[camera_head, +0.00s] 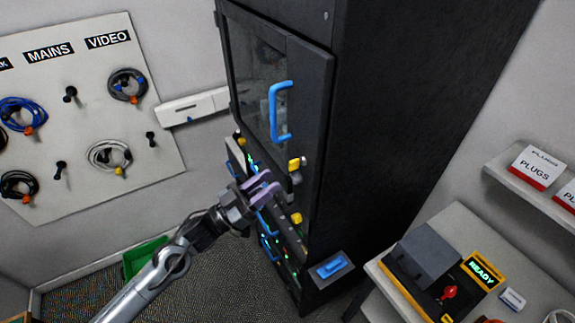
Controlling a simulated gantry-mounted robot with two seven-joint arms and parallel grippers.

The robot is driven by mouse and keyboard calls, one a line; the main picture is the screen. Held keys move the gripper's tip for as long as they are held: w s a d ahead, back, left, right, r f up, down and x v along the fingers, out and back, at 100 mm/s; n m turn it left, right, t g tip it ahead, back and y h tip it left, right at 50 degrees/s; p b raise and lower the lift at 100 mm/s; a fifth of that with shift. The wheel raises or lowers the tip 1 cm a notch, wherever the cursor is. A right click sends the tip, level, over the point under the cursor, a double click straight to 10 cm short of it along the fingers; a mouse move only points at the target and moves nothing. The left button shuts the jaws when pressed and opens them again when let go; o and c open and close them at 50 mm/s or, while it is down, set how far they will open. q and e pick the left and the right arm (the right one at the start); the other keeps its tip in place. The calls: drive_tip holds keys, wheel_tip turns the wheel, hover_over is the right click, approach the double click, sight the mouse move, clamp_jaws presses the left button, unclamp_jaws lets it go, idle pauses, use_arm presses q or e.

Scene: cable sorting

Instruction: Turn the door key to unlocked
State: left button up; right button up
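A tall black cabinet (375,120) stands in the middle, with a glass-panelled door (312,105) that has a blue handle (272,112). A small yellow piece (294,164), which looks like the door key, sticks out near the door's lower edge. It is too small to tell which way it is turned. My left gripper (274,182) is just below and left of this piece, in front of the cabinet's lower front. Its two purple fingers are apart, with nothing visible between them. It appears clear of the key. My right gripper is not in view.
Below the door are blue handles, lit modules and another yellow piece (296,218). A blue-topped box (331,268) juts out at the cabinet's lower right. A bench (455,225) with a READY panel (483,269) is at right. A cable board (85,190) hangs at left.

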sight(296, 164)
use_arm(q)
drive_tip(key=p+x, duration=0.1)
drive_tip(key=x, duration=0.5)
drive_tip(key=shift+w+d+p, duration=0.15)
drive_tip(key=shift+d+p, duration=0.1)
drive_tip(key=shift+p, duration=0.1)
drive_tip(key=shift+r, duration=0.15)
clamp_jaws()
